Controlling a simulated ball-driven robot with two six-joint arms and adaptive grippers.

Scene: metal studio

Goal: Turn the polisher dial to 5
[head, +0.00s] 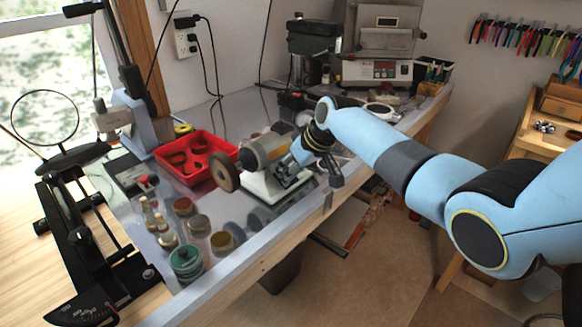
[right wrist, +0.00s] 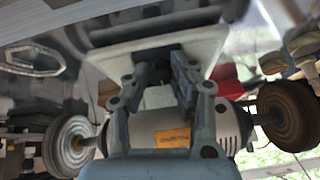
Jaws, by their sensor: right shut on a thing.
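The polisher (head: 262,152) stands on the metal-topped bench, with a grey motor body, a white base (head: 262,188) and a brown wheel (head: 225,173) on its left end. My right gripper (head: 287,172) reaches down to the front of its base. In the right wrist view the polisher body (right wrist: 145,130) lies behind my fingers, with a wheel on each side. There my right gripper (right wrist: 155,75) is shut on a dark dial (right wrist: 155,72) at the base, mostly hidden between the fingertips. The dial's marks and setting cannot be read. My left gripper is not in view.
A red tray (head: 172,165) with round pieces sits left of the polisher. Several jars and a green-lidded container (head: 186,262) stand near the front left. A grey machine (head: 378,45) stands at the back. The floor right of the bench is mostly free.

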